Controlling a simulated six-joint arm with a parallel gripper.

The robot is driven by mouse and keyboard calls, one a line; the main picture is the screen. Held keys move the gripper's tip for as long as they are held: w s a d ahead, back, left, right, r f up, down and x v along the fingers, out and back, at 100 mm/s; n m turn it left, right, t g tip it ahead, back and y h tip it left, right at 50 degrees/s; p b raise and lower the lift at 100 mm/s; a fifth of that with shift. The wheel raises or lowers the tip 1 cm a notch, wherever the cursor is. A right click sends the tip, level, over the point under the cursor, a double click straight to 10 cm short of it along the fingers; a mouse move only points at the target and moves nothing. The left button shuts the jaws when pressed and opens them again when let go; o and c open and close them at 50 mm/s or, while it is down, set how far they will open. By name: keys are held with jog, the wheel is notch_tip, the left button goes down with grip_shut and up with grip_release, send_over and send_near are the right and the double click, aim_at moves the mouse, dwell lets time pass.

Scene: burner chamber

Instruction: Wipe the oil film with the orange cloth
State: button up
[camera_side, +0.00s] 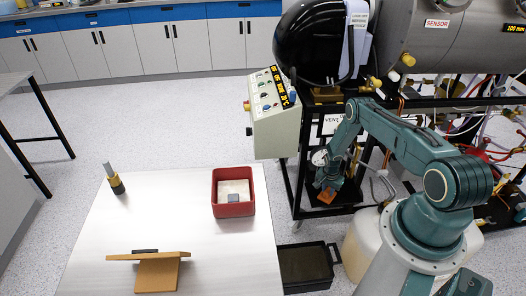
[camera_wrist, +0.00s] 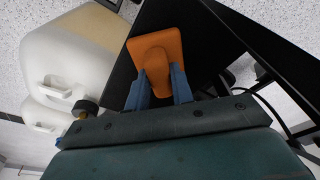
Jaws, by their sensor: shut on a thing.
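The orange cloth (camera_side: 327,196) shows in the side view at the tip of my gripper (camera_side: 326,184), low inside the black frame. In the wrist view the cloth (camera_wrist: 156,50) is a flat orange pad with a raised grip, and my gripper's two blue-grey fingers (camera_wrist: 158,84) are shut on it. A black surface lies right behind the cloth; I cannot tell whether the cloth touches it. I cannot make out an oil film in either view.
The black frame (camera_side: 297,190) stands around my gripper, with the burner vessel (camera_side: 440,40) above. A white container (camera_wrist: 75,60) is close by in the wrist view. A red box (camera_side: 233,205), a wooden stand (camera_side: 157,272) and a brass-based tool (camera_side: 116,184) stand on the pale table (camera_side: 195,235).

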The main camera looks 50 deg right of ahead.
jog(key=shift+w+a, duration=0.3)
jog(key=shift+a, duration=0.1)
jog(key=shift+w+a+r, duration=0.1)
jog(key=shift+w+r, duration=0.05)
jog(key=shift+r, duration=3.95)
notch_tip(320, 180, up, 44)
jog(key=w+a+n+t+y, duration=0.1)
jog(key=w+a+n, duration=0.35)
jog(key=a, duration=0.75)
jog(key=w+a+n, duration=0.2)
jog(key=a+n, duration=0.5)
jog(key=a, duration=0.5)
jog(key=w+a+n+t+y, duration=0.1)
jog(key=w+a+n, duration=0.2)
jog(key=a+n, duration=0.55)
notch_tip(320, 180, down, 6)
jog(key=a+m, duration=0.2)
jog(key=shift+a, duration=0.3)
